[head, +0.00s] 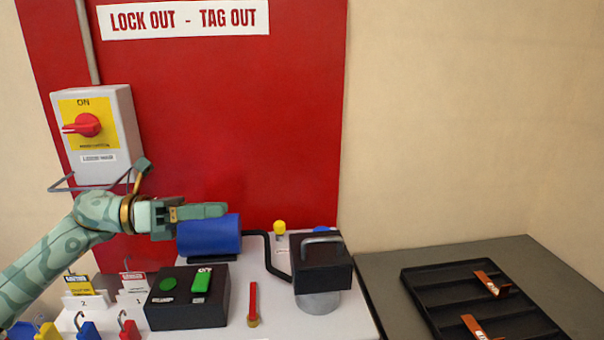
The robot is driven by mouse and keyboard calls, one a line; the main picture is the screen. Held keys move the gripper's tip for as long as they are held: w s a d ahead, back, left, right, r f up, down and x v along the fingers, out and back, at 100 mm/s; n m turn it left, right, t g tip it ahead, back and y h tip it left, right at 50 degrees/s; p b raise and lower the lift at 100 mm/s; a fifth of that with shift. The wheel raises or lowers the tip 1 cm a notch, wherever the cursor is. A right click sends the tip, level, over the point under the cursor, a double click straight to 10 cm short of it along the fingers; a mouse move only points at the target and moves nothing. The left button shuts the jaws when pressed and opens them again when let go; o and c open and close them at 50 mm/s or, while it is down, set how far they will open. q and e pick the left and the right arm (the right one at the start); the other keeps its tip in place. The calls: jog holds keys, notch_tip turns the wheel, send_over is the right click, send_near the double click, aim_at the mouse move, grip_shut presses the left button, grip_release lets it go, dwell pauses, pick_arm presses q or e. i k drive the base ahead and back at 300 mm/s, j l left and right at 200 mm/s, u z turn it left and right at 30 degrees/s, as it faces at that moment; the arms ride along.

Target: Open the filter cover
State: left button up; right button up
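A black box-shaped block (322,276) with a grey bar handle (322,240) on top sits above a short grey cylinder (317,302) on the white bench top. It looks like the filter with its cover, and I see no gap in it. My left gripper (218,210) points right, just above and in front of a blue cylinder (209,236), well to the left of the handle. Its fingers are seen side-on and overlap, so their opening is unclear. It does not touch the black block. My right gripper is not in view.
A black pipe (275,264) joins the blue cylinder's side to the block. A control box with green buttons (187,313) and a red lever (253,300) stand in front. Padlocks and tags crowd the left. A black tray (419,298) lies on the grey table (387,277).

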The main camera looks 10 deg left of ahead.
aim_at(323, 262)
jog(key=k, duration=1.5)
